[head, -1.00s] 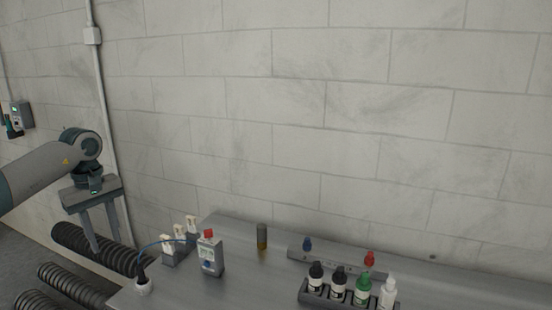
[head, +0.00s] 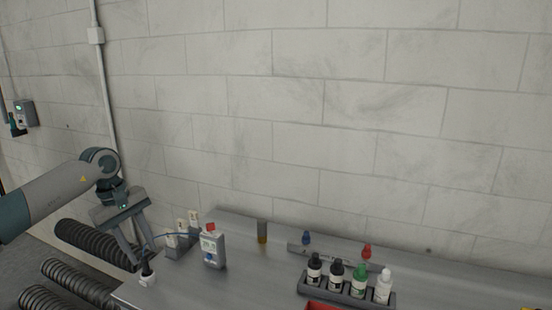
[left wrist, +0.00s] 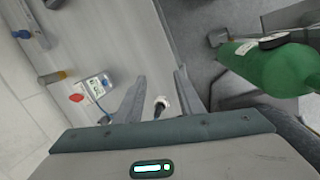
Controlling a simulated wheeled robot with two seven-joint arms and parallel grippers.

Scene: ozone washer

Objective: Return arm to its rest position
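My left gripper (head: 140,256) hangs at the left end of the metal bench (head: 215,290), fingers pointing down. In the left wrist view its two fingers (left wrist: 160,92) stand apart with no object gripped between them. The black probe in its white holder (head: 147,274) stands on the bench's left corner, close to the fingertips; it also shows between and beyond the fingers in the left wrist view (left wrist: 160,106). A blue cable runs from it to the grey meter with a red top (head: 212,248). My right gripper is in neither view.
A rack (head: 345,293) of several dropper bottles stands at the front right, with a red item (head: 322,307) below it. White-topped items (head: 182,232) and an amber vial (head: 262,232) stand behind. Ribbed hoses (head: 85,240) lie left of the bench. A green cylinder (left wrist: 270,66) shows in the left wrist view.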

